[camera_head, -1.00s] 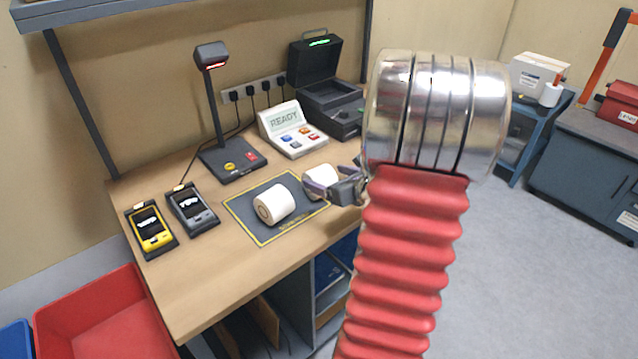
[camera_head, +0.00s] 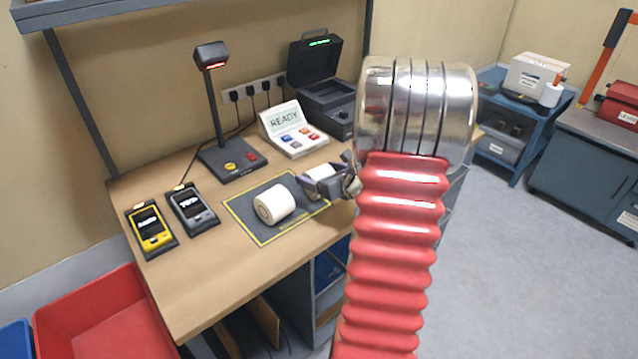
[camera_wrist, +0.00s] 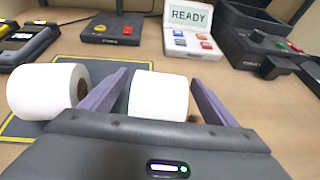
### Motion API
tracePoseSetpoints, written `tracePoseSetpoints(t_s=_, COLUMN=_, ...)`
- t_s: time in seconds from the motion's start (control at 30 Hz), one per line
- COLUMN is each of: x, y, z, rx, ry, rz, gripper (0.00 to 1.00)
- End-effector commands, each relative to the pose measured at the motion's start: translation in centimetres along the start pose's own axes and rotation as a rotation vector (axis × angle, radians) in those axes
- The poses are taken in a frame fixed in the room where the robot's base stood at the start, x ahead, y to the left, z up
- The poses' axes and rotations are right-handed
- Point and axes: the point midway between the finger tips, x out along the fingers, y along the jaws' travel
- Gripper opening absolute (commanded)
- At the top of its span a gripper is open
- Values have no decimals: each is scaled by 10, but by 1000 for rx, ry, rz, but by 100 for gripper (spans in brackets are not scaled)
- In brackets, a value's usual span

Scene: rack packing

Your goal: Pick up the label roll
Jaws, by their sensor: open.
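Two white label rolls lie on their sides at the mat. The left roll (camera_head: 274,204) is on the grey, yellow-edged mat (camera_head: 245,217); it also shows at the left of the wrist view (camera_wrist: 45,92). The right roll (camera_head: 320,172) is at the mat's right edge, partly hidden by my gripper (camera_head: 318,186). In the wrist view, my gripper (camera_wrist: 158,78) is open, with one purple finger on each side of the right roll (camera_wrist: 158,97). The left finger passes between the two rolls. I cannot tell whether either finger touches the right roll.
Behind the mat stand a scanner stand (camera_head: 232,160), a console reading READY (camera_head: 292,130) and a dark open-lidded device (camera_head: 327,100). Two handhelds, yellow (camera_head: 151,230) and grey (camera_head: 193,207), lie left. A red bin (camera_head: 100,315) is below. The desk front is clear.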

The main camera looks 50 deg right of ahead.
Motion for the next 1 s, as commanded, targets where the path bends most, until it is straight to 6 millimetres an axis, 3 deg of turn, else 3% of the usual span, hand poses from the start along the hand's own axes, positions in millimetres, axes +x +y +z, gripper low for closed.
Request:
tracePoseSetpoints(t_s=0.37, x=0, y=0, z=0, rx=0, ry=0, rz=0, gripper=81)
tracePoseSetpoints(t_s=1.0, x=-1, y=0, z=0, rx=0, ry=0, rz=0, gripper=36)
